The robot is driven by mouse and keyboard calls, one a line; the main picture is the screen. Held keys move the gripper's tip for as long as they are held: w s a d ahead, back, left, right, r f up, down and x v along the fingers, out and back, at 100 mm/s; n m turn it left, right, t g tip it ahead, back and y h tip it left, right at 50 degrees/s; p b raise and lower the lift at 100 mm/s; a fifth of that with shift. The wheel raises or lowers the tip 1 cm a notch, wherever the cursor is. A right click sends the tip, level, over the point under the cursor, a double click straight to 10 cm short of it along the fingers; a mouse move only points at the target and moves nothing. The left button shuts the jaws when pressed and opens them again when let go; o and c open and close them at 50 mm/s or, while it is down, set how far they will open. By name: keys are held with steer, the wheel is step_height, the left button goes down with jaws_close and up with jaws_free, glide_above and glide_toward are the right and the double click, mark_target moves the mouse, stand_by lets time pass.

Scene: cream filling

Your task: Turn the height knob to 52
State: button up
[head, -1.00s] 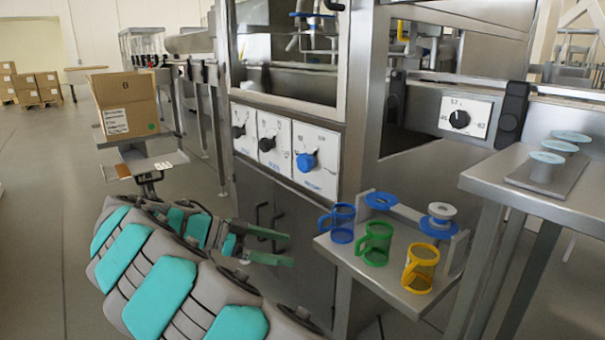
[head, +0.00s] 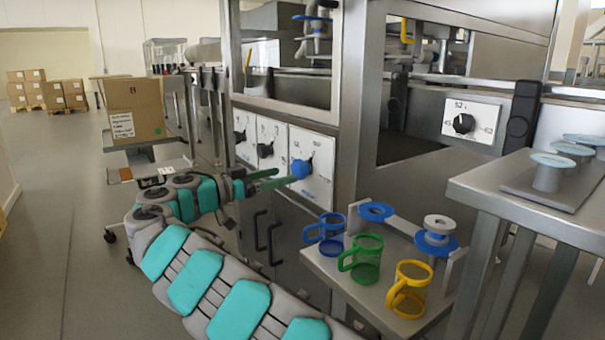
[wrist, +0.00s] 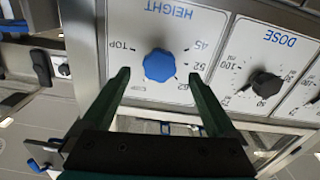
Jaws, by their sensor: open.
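The blue height knob (head: 301,169) sits on a white panel on the steel machine's front. In the wrist view the knob (wrist: 159,66) shows upside down under the word HEIGHT, with marks TOP, 45, 52 and 62 around it. I cannot tell which mark it points to. My gripper (head: 284,177) is open and empty, its green fingers reaching toward the knob. In the wrist view the fingertips (wrist: 159,74) appear on either side of the knob, with gaps on both sides. I cannot tell how far short of the panel they are.
The black dose knob (wrist: 266,84) is beside the height panel. Blue, green (head: 366,258) and yellow mugs stand on a steel shelf right of and below my gripper. Another black dial (head: 464,124) is farther right. A cardboard box (head: 134,108) stands at left.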

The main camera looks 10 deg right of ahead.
mark_target(295, 172)
steer(key=x, duration=0.5)
steer(key=shift+w+d, duration=0.15)
steer(key=shift+d, duration=0.2)
steer(key=c, duration=1.4)
